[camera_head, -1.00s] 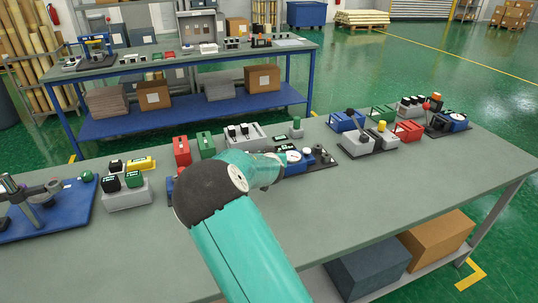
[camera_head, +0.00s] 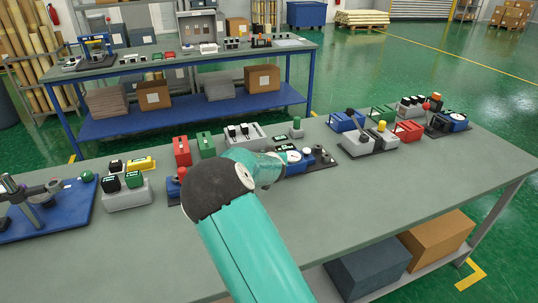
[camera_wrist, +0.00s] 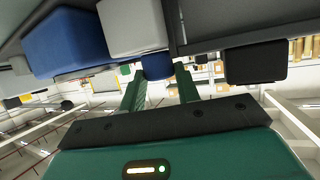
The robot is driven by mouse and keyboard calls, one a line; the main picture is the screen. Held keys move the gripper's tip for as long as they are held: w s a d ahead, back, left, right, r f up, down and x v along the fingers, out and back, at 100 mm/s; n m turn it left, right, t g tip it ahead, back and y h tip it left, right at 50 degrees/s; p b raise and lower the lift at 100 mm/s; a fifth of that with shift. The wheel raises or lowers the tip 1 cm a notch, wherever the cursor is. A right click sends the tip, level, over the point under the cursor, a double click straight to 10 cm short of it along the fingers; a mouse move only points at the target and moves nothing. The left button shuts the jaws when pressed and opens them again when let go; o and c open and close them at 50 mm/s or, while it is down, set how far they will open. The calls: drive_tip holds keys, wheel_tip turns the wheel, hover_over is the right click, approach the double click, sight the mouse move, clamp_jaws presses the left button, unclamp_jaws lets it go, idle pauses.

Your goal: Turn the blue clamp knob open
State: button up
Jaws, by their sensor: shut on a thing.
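In the wrist view the blue clamp knob (camera_wrist: 157,66) sits between the two green fingers of my gripper (camera_wrist: 160,80). The gripper is shut on the knob, whose lower end shows between the fingertips. A grey block (camera_wrist: 132,27) and a larger blue block (camera_wrist: 66,42) are just beside it at the left. In the head view my arm hides the knob and the fingers. The arm reaches to a dark base plate (camera_head: 325,164) with a white round gauge (camera_head: 293,156) and blue parts.
Red (camera_head: 182,151) and green (camera_head: 206,146) boxes and a grey switch block (camera_head: 245,136) stand behind my arm. A lever unit (camera_head: 368,143) and more small devices are at the right. The front right of the grey bench (camera_head: 400,190) is clear.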

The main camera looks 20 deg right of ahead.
drive_tip(key=shift+d, duration=0.15)
drive_tip(key=shift+s+d+n+t+y, duration=0.1)
drive_tip(key=shift+d+n+t+y, duration=0.1)
drive_tip(key=shift+n+y, duration=0.65)
drive_tip(key=shift+d+n+t+y, duration=0.2)
drive_tip(key=shift+n+y, duration=0.45)
drive_tip(key=shift+y, duration=0.3)
drive_tip(key=n+y, duration=0.2)
drive_tip(key=n+g+y, duration=0.1)
drive_tip(key=n+y, duration=0.1)
drive_tip(key=y, duration=0.1)
drive_tip(key=shift+d+n, duration=0.2)
drive_tip(key=shift+n, duration=0.2)
drive_tip(key=n+y, duration=0.1)
drive_tip(key=n+g+y, duration=0.2)
drive_tip(key=shift+w+d+y, duration=0.15)
drive_tip(key=shift+w+y, duration=0.1)
drive_tip(key=shift+y, duration=0.15)
drive_tip(key=shift+w+n+g+y, duration=0.15)
drive_tip(key=shift+n+g+y, duration=1.35)
drive_tip(key=shift+n, duration=0.4)
drive_tip(key=o, duration=1)
